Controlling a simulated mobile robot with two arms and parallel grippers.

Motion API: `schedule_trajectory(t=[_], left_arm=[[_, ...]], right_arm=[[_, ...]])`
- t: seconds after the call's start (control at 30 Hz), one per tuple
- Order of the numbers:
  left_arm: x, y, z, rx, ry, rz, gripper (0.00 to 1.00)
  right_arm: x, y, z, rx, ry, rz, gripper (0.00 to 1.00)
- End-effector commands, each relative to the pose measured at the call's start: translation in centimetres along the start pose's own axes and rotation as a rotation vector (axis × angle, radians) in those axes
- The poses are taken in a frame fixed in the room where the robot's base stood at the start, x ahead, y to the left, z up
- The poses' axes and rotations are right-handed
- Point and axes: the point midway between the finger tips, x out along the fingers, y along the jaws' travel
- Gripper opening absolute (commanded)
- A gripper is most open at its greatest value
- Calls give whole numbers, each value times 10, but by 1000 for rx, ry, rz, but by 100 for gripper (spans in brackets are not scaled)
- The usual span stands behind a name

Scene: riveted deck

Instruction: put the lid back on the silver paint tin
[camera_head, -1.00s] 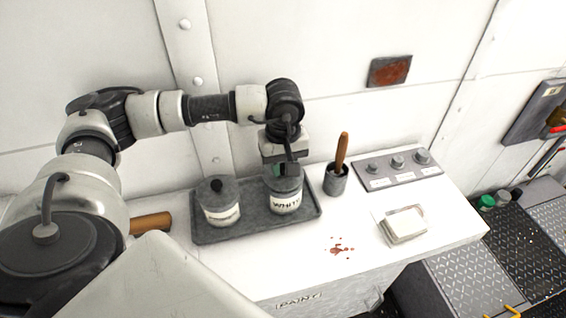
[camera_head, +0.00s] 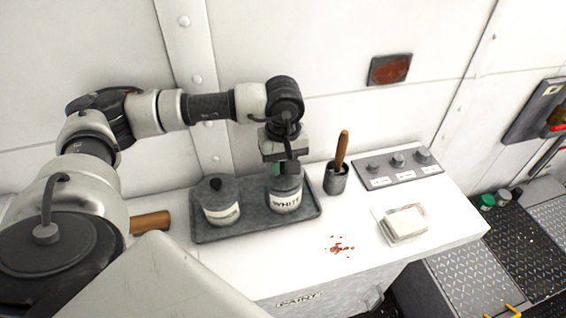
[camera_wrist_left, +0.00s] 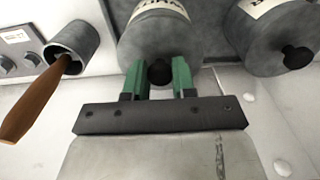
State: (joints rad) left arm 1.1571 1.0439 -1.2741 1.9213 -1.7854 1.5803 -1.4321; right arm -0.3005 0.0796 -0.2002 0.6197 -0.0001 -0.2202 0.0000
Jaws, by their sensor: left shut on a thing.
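Two grey tins with pale labels stand upright side by side on a dark tray (camera_head: 248,220). The right tin (camera_head: 286,200) has a label that reads WHITE. The left tin (camera_head: 220,206) wears a lid with a black knob; its label is too small to read. My left gripper (camera_head: 284,170) points down over the WHITE tin. In the left wrist view its green fingers (camera_wrist_left: 159,78) are shut on the black knob (camera_wrist_left: 160,72) of a lid at this tin's top. I cannot tell whether that lid is seated or slightly raised. My right gripper is out of view.
A cup (camera_head: 336,180) with a wooden-handled tool stands right of the tray. Behind are a knob panel (camera_head: 398,168) and a wall. A white block in a dish (camera_head: 404,224) and red-brown spots (camera_head: 340,246) lie on the white worktop. Its front middle is mostly clear.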

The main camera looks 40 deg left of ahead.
Motion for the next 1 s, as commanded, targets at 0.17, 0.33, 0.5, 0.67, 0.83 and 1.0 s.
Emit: schedule_trajectory(t=[0.17, 0.33, 0.5, 0.67, 0.83, 1.0], left_arm=[[0, 0, 0, 0, 0, 1, 3], [0, 0, 0, 0, 0, 1, 3], [1, 0, 0, 0, 0, 1, 3], [0, 0, 0, 0, 0, 2, 3], [0, 0, 0, 0, 0, 1, 3], [0, 0, 0, 0, 0, 1, 3]], right_arm=[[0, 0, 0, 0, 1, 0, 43], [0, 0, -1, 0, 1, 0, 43], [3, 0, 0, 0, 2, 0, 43], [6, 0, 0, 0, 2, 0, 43], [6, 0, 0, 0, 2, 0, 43], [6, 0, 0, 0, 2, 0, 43]])
